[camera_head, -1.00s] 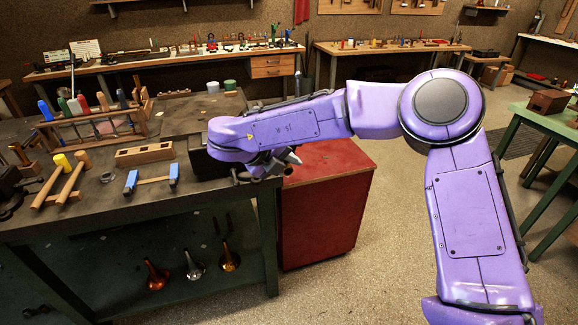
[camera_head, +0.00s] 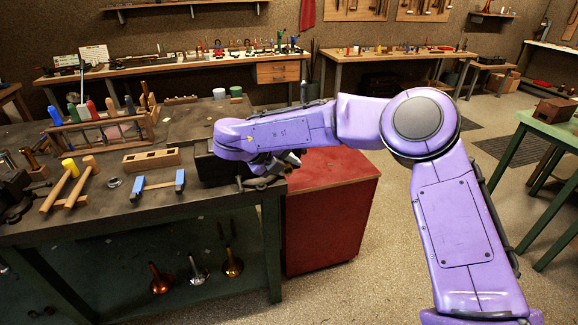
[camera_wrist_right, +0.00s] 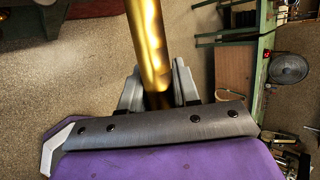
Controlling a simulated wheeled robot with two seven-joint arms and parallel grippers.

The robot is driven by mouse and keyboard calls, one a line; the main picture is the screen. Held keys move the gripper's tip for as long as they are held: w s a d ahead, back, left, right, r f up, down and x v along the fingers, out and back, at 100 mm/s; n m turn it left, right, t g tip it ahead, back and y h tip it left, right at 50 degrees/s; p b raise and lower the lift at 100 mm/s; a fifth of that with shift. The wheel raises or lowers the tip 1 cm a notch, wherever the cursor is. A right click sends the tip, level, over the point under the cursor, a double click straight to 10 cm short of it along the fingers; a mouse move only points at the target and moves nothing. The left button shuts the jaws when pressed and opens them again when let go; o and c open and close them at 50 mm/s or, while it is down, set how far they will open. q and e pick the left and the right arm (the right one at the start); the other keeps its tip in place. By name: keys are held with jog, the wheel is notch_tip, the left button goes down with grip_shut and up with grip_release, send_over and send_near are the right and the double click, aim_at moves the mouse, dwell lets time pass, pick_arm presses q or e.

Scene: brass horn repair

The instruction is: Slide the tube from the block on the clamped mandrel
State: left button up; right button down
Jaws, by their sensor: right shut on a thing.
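My right gripper (camera_head: 268,172) is at the right end of the workbench, beside a dark block-like fixture (camera_head: 208,168). In the right wrist view, my right gripper (camera_wrist_right: 158,92) is shut on a shiny brass tube (camera_wrist_right: 148,45), which runs up out of the top of the picture. In the head view the tube is hidden or too small to make out. A wooden block with openings (camera_head: 151,160) lies on the bench left of the dark fixture. I cannot make out the clamped mandrel for sure. My left gripper is not in view.
The dark workbench (camera_head: 120,212) carries a rack of colored-handled tools (camera_head: 100,128), wooden mallets (camera_head: 72,186) and a blue-ended tool (camera_head: 157,184). A red cabinet (camera_head: 325,210) stands right beside the bench. Open floor lies to the right.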

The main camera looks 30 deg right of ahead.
jog(key=shift+w+d+p, duration=0.2)
jog(key=shift+w+p, duration=0.15)
jog(key=shift+w, duration=0.65)
jog(key=c, duration=0.7)
grip_release()
jog(key=shift+c, duration=0.2)
jog(key=shift+a+r, duration=0.2)
jog(key=shift+a, duration=0.05)
jog(key=b+v, duration=0.2)
jog(key=v, duration=0.7)
jog(key=shift+a+r+b, duration=0.25)
jog(key=shift+r+b, duration=0.05)
jog(key=shift+s, duration=0.1)
